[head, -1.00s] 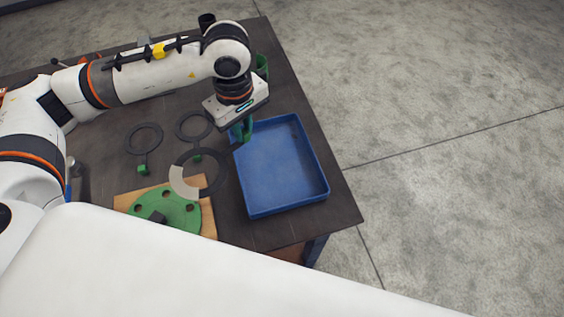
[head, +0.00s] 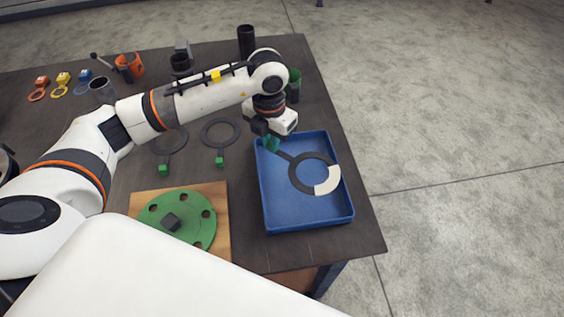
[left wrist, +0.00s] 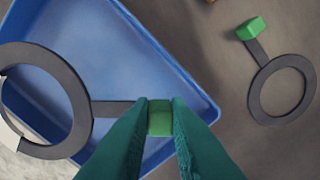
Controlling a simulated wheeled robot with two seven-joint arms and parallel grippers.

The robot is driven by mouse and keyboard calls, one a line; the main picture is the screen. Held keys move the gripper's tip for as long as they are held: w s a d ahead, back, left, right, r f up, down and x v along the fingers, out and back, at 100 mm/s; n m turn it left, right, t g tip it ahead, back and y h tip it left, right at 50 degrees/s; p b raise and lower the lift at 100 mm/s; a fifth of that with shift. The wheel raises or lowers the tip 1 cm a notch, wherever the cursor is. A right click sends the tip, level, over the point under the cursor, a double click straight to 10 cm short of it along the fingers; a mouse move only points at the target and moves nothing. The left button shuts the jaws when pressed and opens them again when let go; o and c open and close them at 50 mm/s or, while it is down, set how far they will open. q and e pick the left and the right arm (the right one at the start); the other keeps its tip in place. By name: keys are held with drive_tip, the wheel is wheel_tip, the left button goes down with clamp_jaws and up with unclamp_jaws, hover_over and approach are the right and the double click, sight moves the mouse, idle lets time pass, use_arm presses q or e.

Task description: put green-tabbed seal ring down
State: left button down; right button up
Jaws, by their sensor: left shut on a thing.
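The green-tabbed seal ring (head: 296,177) is a dark ring with one pale section and a stem ending in a green tab. It is over the blue tray (head: 348,190) in the head view. My left gripper (head: 270,143) is shut on its green tab at the tray's far left corner. In the left wrist view the green fingers (left wrist: 160,128) pinch the tab (left wrist: 160,117), and the ring (left wrist: 84,100) extends left, partly beyond the tray's edge in that view. I cannot tell whether the ring touches the tray. My right gripper is not in view.
Two more green-tabbed rings lie left of the tray, one (head: 238,134) nearer it and one (head: 184,140) partly behind my arm. A green flange (head: 178,236) sits on a wooden board (head: 222,200). Cups stand at the back. The tray looks otherwise empty.

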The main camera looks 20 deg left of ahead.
sight(272, 165)
use_arm(q)
wheel_tip(272, 165, down, 6)
drive_tip(key=shift+f+p, duration=0.15)
drive_tip(key=shift+p, duration=0.3)
drive_tip(key=shift+f, duration=0.15)
drive_tip(key=c, duration=1.4)
unclamp_jaws()
drive_tip(key=shift+r, duration=0.35)
wheel_tip(272, 165, up, 12)
drive_tip(key=shift+f+b, duration=0.15)
drive_tip(key=shift+b, duration=1.05)
